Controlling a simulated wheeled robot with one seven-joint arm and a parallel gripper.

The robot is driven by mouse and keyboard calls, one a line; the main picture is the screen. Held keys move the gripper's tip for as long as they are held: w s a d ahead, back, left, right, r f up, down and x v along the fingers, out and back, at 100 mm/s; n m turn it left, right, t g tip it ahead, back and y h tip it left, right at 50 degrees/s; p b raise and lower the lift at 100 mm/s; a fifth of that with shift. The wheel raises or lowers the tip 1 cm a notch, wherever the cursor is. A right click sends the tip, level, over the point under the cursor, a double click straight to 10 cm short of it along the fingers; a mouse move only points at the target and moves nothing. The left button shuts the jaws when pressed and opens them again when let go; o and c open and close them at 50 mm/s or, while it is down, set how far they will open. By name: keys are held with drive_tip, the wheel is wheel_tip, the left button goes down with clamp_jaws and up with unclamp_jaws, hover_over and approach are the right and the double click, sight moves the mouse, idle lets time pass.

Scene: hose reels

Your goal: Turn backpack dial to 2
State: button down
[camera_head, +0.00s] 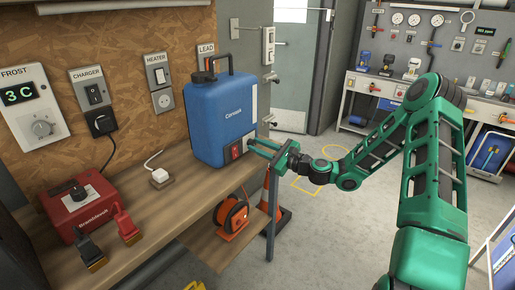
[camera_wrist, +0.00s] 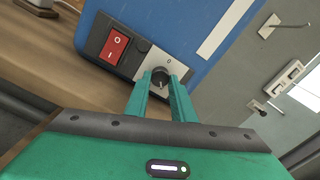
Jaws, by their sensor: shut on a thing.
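The blue backpack unit (camera_head: 218,118) stands upright on the wooden bench, with a black handle on top. Its lower front panel carries a red rocker switch (camera_wrist: 114,47) and, beside it, a small black dial (camera_wrist: 158,78) on a light plate. The red switch also shows in the head view (camera_head: 236,151). My green gripper (camera_head: 262,146) reaches in from the right. In the wrist view its two fingers (camera_wrist: 160,84) are closed around the dial. A 0 mark shows above the dial; the other numbers and the 2 are hidden or too small to read.
A red charger box (camera_head: 82,205) with clamps sits at the bench's left. A white plug (camera_head: 160,176) lies on the bench, and an orange cable reel (camera_head: 232,216) is on the lower shelf. Wall switches line the board behind.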

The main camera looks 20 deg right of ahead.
drive_tip(key=shift+d+f, duration=0.1)
drive_tip(key=shift+f, duration=0.2)
drive_tip(key=c, duration=1.6)
unclamp_jaws()
drive_tip(key=shift+o, duration=0.4)
drive_tip(key=shift+r, duration=0.1)
drive_tip(key=v, duration=1)
drive_tip(key=shift+s+d, duration=0.15)
drive_tip(key=shift+s, duration=0.15)
